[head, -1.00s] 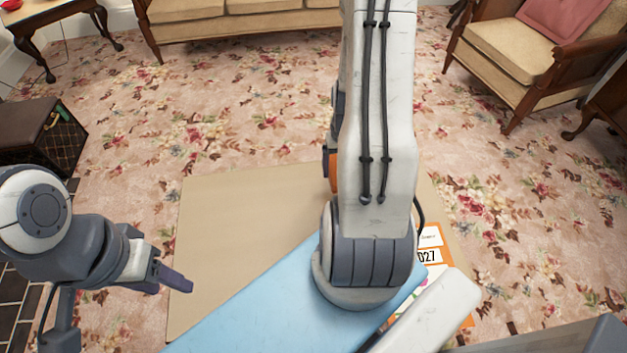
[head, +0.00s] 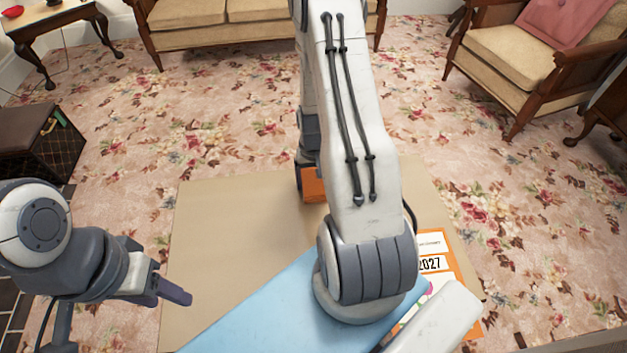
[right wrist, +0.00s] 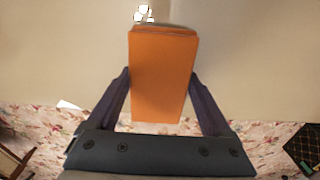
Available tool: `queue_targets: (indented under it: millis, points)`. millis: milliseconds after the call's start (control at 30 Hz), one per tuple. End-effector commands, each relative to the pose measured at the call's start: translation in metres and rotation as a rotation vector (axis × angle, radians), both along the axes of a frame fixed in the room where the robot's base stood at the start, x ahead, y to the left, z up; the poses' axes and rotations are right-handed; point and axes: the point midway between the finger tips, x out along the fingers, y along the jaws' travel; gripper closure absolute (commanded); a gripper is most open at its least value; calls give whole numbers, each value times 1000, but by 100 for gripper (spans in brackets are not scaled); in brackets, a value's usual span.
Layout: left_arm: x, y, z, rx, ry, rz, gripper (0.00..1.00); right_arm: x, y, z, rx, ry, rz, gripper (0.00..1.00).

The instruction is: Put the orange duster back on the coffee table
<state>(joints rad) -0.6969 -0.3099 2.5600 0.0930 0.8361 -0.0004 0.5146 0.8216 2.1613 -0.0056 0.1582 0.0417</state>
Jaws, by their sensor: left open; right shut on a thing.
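The orange duster (right wrist: 162,80) shows in the right wrist view as an orange block between the two fingers of my right gripper (right wrist: 160,90), which is shut on it. In the head view a small part of the duster (head: 313,185) shows over the coffee table's far part; my right arm hides the rest. The coffee table (head: 215,235) has a plain tan top. I cannot tell whether the duster touches it. My left gripper (head: 174,292) is open and empty near the table's left edge.
A light blue flat thing (head: 255,315) lies at the table's near side, partly under my right arm. An orange and white 2027 calendar (head: 432,262) lies at the right. The table's left part is clear. A sofa (head: 200,15) and an armchair (head: 510,55) stand beyond.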

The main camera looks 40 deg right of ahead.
Motion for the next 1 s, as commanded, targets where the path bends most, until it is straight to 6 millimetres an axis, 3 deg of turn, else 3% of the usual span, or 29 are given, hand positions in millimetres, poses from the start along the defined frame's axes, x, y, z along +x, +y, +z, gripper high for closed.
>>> queue_targets:
  millis: [167,200,233,567,667,1000]
  points:
    - [0,0,-2,0,0,0,50,0,0,-3,1,1,0,61]
    - [0,0,-2,0,0,0,50,0,0,-3,0,0,0,12]
    - [0,0,-1,0,0,0,50,0,0,-3,0,0,0,1]
    - [0,0,2,0,0,0,50,0,0,3,0,0,0,0]
    - [0,0,7,0,0,0,50,1,0,17,-2,-3,0,0]
    - [0,0,30,0,0,0,50,1,0,89,-2,-3,0,0]
